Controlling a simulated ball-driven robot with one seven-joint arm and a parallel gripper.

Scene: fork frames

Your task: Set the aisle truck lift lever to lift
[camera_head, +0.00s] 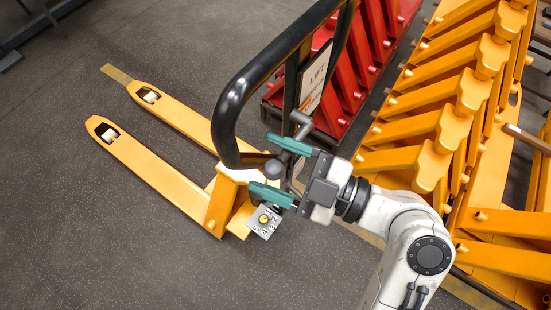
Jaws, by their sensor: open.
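A yellow pallet truck (175,118) stands on the dark floor with its two forks pointing to the upper left. Its black loop handle (233,95) rises toward the camera. A sign reading LIFT (315,78) is mounted inside the loop. A grey lever (299,121) with a round dark knob (274,169) shows at the lower part of the handle. My gripper (262,164) has two teal fingers set apart, one above and one below the knob. The knob appears between the fingers; I cannot tell whether they touch it. The lever's far parts are partly hidden by my gripper.
A small plate with digits and a yellow centre (265,221) sits below my gripper. Yellow racks or stacked trucks (465,110) fill the right side, with red ones (372,45) behind the handle. Open floor (80,230) lies at the left.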

